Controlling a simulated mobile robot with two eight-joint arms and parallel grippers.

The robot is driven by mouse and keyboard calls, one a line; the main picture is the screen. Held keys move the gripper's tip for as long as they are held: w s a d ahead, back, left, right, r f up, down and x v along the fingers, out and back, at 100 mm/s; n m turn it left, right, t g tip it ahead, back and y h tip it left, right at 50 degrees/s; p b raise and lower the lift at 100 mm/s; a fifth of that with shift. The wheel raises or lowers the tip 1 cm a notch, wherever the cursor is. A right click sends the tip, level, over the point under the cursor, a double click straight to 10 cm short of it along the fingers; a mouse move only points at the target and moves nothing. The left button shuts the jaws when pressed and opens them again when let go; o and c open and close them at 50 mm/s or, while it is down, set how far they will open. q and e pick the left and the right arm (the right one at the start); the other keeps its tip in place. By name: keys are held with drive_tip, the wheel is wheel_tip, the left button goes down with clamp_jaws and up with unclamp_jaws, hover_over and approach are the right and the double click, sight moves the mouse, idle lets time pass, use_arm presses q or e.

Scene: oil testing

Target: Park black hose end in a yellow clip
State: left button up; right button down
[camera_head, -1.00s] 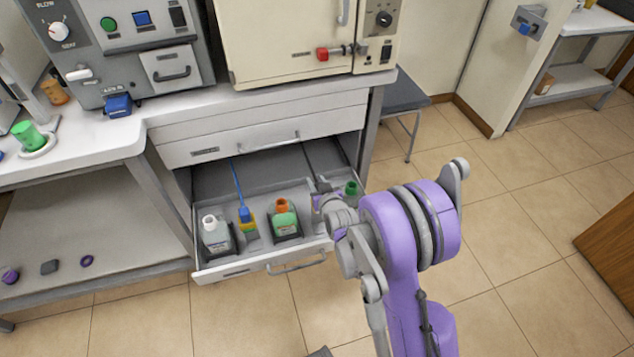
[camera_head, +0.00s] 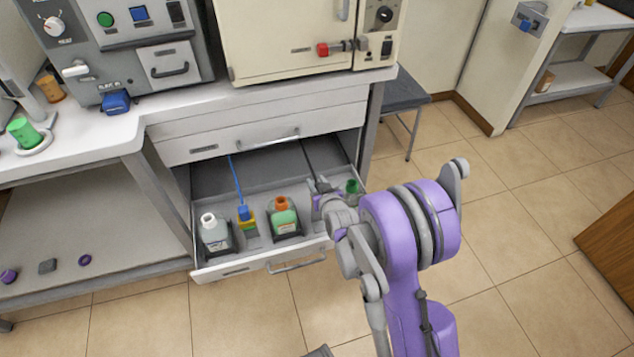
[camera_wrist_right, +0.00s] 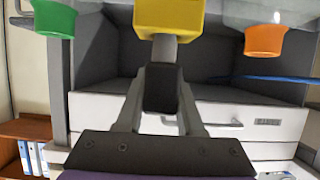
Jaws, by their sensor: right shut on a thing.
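My right gripper (camera_head: 321,187) is low over the right part of the open drawer (camera_head: 262,170). In the right wrist view its fingers (camera_wrist_right: 162,95) are shut on the dark block of the black hose end (camera_wrist_right: 163,88). A grey tip (camera_wrist_right: 165,47) of this end points at a yellow clip (camera_wrist_right: 170,18) and overlaps its edge; I cannot tell how deep it sits. The black hose (camera_head: 309,160) runs from the drawer's back to the gripper. Another yellow clip (camera_head: 249,225) holds a blue hose end (camera_head: 244,212). My left gripper is not in view.
The drawer also holds a white-capped bottle (camera_head: 214,233), an orange-capped bottle (camera_head: 284,217) and a green-capped one (camera_head: 352,187), close beside my right gripper. The counter (camera_head: 100,140) and the cream oven (camera_head: 290,40) stand above and behind.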

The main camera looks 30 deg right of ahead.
drive_tip(key=shift+f+b, duration=0.6)
drive_tip(key=shift+f, duration=0.25)
drive_tip(key=shift+c, duration=2.2)
unclamp_jaws()
drive_tip(key=p+v, duration=0.1)
drive_tip(key=v, duration=1)
